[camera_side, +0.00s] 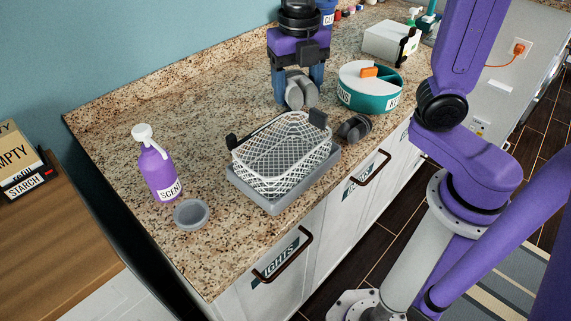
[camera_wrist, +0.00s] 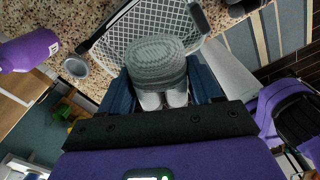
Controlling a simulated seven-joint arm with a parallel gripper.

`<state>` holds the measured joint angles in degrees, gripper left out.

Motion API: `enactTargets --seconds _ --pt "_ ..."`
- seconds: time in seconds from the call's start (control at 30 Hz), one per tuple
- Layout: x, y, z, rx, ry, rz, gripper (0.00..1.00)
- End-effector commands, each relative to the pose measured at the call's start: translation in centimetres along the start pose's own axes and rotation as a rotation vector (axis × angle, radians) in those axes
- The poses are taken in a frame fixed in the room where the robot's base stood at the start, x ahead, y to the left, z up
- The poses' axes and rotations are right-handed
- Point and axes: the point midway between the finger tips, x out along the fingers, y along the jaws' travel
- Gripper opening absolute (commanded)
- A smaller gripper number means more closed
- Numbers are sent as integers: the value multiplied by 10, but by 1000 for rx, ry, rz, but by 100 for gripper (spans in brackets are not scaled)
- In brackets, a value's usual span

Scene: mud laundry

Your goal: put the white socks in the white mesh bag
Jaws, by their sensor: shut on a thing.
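My gripper (camera_side: 298,88) is shut on a rolled pair of pale grey-white socks (camera_side: 300,92), which hangs between its blue fingers. In the wrist view the socks (camera_wrist: 157,62) show ribbed grey on top and whiter below. The white mesh bag (camera_side: 265,181) is open at the top, like a basket with dark handles, and sits on a grey tray (camera_side: 272,206). The gripper and socks are above the counter, behind the bag in the side view, and apart from it. In the wrist view the bag (camera_wrist: 128,35) lies beyond the socks.
A dark grey sock pair (camera_side: 353,128) lies right of the bag. A teal round divided container (camera_side: 372,101) stands behind it. A purple bottle (camera_side: 156,171) and small grey bowl (camera_side: 191,214) stand on the left. The counter between the bottle and bag is clear.

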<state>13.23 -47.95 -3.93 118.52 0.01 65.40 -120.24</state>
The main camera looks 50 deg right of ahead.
Motion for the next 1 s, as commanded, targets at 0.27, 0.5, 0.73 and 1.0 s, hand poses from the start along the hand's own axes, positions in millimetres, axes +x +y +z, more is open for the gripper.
enactTargets --seconds 0.27,0.5,0.73,1.0 --pt "-11 60 -18 -380 0 0 33" --pt "10 68 -22 -442 4 -6 33" --pt "64 67 -22 -439 5 -7 33" --pt "117 67 -22 -438 3 -4 33"
